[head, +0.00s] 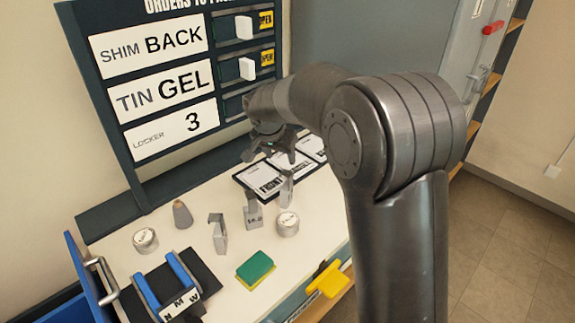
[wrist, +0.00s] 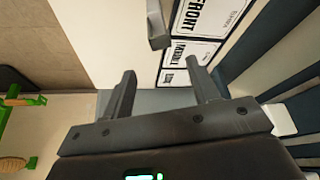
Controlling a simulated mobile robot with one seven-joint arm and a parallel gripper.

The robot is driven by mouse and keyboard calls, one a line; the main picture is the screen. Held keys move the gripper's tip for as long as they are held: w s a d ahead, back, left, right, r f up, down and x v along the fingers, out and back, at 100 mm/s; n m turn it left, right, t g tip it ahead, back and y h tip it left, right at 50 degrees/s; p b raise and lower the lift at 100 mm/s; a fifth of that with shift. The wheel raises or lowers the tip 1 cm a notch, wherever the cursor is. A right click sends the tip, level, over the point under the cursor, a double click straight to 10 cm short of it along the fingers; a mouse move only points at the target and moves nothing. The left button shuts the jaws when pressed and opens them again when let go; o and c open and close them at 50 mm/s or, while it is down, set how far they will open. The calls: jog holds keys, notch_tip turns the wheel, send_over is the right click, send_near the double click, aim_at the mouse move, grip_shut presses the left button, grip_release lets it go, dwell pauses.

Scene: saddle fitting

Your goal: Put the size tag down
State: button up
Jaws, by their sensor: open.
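My gripper (head: 268,150) is above the back of the white table, near the cards. Its two fingers are spread and nothing shows between them in the wrist view (wrist: 163,88). A small grey upright piece (head: 285,190) stands by the FRONT card (head: 262,179). A grey piece (wrist: 159,38) also shows beyond the fingertips in the wrist view, apart from them. A grey metal block (head: 253,216) with a small label stands just left of the upright piece. I cannot tell for sure which of these is the size tag; the lettering is too small.
Two round tins (head: 145,240) (head: 287,224), a cone-shaped piece (head: 182,214), a grey bracket (head: 218,233) and a green-yellow sponge (head: 255,269) are on the table. A blue-and-black holder (head: 168,288) stands at front left. The order board (head: 135,165) rises behind.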

jog(key=s+d+r+n, duration=0.1)
jog(key=s+d+r, duration=0.4)
jog(key=s+d, duration=0.25)
jog(key=s+d+r+n, duration=0.1)
jog(key=s+d+r, duration=0.45)
jog(key=s, duration=0.35)
jog(key=s+d+f+n+y, duration=0.1)
jog(key=s+d, duration=0.2)
jog(key=s, duration=0.6)
jog(key=s+d+f+n+t, duration=0.1)
jog(key=s+d, duration=0.1)
jog(key=s, duration=0.7)
jog(key=shift+s+d+f+n+t+y, duration=0.15)
jog(key=shift+d+f+n+t+y, duration=0.15)
jog(key=shift+d+f+y, duration=0.1)
